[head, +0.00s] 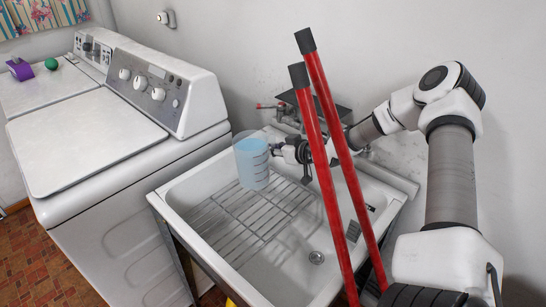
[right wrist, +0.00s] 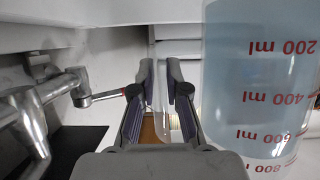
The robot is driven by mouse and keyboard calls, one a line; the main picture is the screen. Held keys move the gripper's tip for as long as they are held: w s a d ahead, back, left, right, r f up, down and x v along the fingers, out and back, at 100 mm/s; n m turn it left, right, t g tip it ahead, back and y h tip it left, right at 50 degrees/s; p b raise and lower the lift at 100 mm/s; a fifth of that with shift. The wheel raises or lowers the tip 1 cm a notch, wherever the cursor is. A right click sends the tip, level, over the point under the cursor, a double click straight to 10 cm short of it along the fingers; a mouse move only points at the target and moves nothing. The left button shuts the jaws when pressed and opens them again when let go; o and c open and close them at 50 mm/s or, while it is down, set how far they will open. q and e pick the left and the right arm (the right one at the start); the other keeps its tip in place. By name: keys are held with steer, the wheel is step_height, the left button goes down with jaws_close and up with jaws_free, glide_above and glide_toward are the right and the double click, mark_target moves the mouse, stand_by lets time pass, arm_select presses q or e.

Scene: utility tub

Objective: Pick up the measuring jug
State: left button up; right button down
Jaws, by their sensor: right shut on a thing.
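The measuring jug (head: 252,165) is a clear blue-tinted cup with red ml marks, upright at the back left of the utility tub (head: 172,190). I cannot tell whether its base touches the wire rack (head: 240,222). My right gripper (head: 280,151) reaches it from the right, at the jug's right side. In the right wrist view the jug (right wrist: 262,80) fills the right part, and its clear handle (right wrist: 161,95) lies between the two fingers of my right gripper (right wrist: 161,75), which is shut on it. My left gripper is not in view.
Two red poles (head: 325,140) with black ends slant across the tub in front of my right arm. A metal tap (head: 285,110) is behind the jug; it also shows in the right wrist view (right wrist: 60,85). White washing machines (head: 85,135) stand on the left.

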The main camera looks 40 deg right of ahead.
step_height(320, 180, up, 12)
steer(key=p, duration=0.5)
steer(key=shift+r, duration=0.2)
steer(key=shift+r+p, duration=1.1)
steer(key=shift+r, duration=0.55)
steer(key=shift+w+r, duration=0.1)
